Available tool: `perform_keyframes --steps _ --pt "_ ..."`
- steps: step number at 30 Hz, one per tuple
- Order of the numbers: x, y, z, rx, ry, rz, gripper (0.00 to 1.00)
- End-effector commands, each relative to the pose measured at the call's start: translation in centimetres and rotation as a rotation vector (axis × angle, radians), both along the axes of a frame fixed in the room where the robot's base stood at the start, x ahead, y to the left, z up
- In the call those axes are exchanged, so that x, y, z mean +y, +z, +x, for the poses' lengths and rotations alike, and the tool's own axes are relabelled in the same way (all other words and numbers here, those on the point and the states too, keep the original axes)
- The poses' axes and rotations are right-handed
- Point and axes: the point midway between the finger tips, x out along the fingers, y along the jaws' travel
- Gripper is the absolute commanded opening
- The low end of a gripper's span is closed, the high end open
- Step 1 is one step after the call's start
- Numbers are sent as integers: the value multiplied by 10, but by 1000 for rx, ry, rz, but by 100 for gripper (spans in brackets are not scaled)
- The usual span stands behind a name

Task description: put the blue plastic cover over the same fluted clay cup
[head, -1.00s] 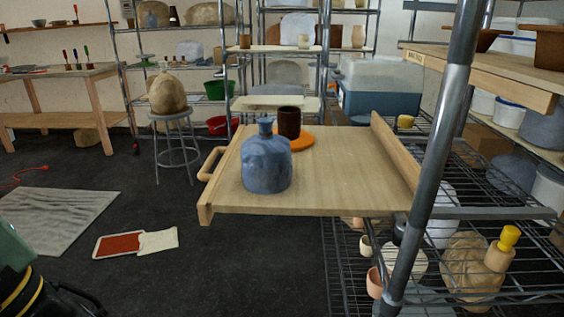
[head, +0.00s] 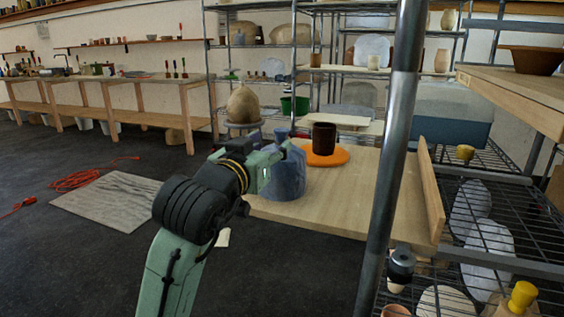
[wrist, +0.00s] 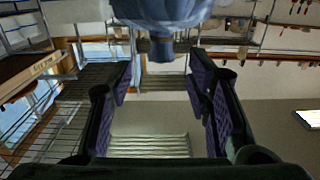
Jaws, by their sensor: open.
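The blue plastic cover (head: 288,178) stands upright on the wooden board, its narrow tied top (head: 281,134) pointing up. What is under it is hidden. The dark brown cup (head: 324,136), perhaps the fluted clay cup, stands uncovered on an orange disc (head: 327,156) behind and right of the cover; fluting is too small to tell. My gripper (head: 276,160) is at the left side of the cover, near its upper part, and overlaps it in the picture. In the wrist view, my gripper (wrist: 160,85) is open and empty; the cover (wrist: 165,12) shows at the top edge, beyond the fingers.
The wooden board (head: 370,200) has bare room right of the cover and a raised right edge (head: 430,190). A metal shelf post (head: 392,150) rises in front of the board. A wire shelf (head: 500,205) with pots lies to the right. A red cord (head: 85,178) lies on the floor.

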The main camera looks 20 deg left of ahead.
Motion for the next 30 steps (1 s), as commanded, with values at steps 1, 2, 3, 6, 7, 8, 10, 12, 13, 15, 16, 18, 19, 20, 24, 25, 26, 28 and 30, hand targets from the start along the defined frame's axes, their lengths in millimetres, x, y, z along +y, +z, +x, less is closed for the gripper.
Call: perform_keyframes --steps 1,2,3,6,7,8,10,12,13,15,16,18,19,20,24,25,26,28,30 --pt "-1 1 9 1 -1 0 46" --pt "0 2 14 0 -1 0 46" --pt "-1 2 19 -1 -1 0 46" --pt "0 2 29 -3 1 1 46" --pt "0 2 31 -4 1 1 46" --pt "0 2 32 -4 1 2 46" --pt "0 2 38 -4 1 2 46" --pt "0 3 47 -3 1 2 46" --pt "0 4 52 -3 1 2 46" --pt "1 4 63 -4 2 2 46" --pt "0 3 68 -3 1 2 46" --pt "0 3 76 -5 1 2 46" --pt "0 2 79 -5 2 2 46" --pt "0 2 81 -5 2 2 46" --pt "0 1 84 -7 2 2 46" --pt "0 1 84 -7 2 2 46" --pt "0 1 84 -7 2 2 46" --pt "0 1 84 -7 2 2 46" --pt "0 1 84 -7 2 2 41"
